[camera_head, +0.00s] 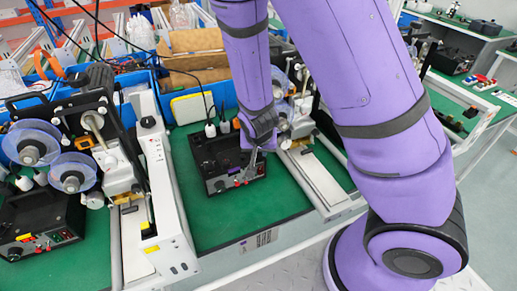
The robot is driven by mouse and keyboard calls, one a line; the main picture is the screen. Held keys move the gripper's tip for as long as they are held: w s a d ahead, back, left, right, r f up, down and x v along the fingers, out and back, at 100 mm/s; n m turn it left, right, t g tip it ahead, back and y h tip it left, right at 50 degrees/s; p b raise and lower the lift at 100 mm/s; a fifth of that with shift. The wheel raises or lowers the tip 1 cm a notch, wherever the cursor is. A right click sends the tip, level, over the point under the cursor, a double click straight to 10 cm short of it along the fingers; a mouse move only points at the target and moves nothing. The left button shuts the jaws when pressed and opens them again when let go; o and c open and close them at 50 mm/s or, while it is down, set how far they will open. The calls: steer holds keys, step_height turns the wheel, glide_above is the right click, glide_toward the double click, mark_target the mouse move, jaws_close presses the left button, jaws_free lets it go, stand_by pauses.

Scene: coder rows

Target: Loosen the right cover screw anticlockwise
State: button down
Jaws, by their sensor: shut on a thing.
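A black control box (213,161) with buttons and a red switch on its front stands on the green bench mat, in the middle of the head view. My gripper (252,166) points down at the right part of this box, close to its front top edge. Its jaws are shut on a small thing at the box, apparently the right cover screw. The screw itself is hidden by the fingers and too small to make out. How far it is turned cannot be seen.
A coding machine with clear reels (73,172) stands left of the box, beside a white rail (158,190). A second machine stands to the right, partly behind my arm. Blue bins with cardboard rolls (195,50) are behind. The green mat (230,215) in front is clear.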

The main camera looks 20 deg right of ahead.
stand_by(0.4)
steer(key=c, duration=1)
jaws_free()
steer(key=shift+o, duration=0.2)
steer(key=v, duration=1)
steer(key=shift+r, duration=0.3)
steer(key=shift+a, duration=0.1)
steer(key=shift+s, duration=0.1)
